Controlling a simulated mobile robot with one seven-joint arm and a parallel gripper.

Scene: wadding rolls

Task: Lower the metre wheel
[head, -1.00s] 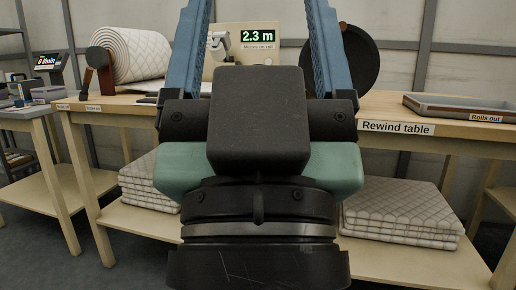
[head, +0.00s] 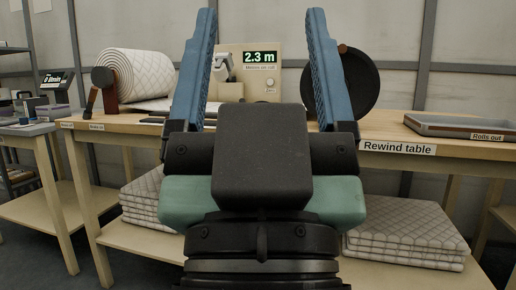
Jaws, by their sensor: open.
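The metre counter box (head: 268,89) stands at the back of the rewind table (head: 470,150), its green display (head: 260,58) reading 2.3 m. A small pale arm-like part (head: 223,67), perhaps the metre wheel, sits at the box's left side, seen between my fingers. Its lower part and any contact with the wadding are hard to make out. My gripper (head: 261,14) points up and away in front of the table, its blue fingers wide apart and empty. It hides the table's middle.
A quilted wadding roll (head: 143,75) lies on a stand at the left. A dark round disc (head: 352,80) stands behind my right finger. A "Rolls out" tray (head: 450,126) sits at the right. Folded quilted stacks (head: 405,230) lie on the shelf below.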

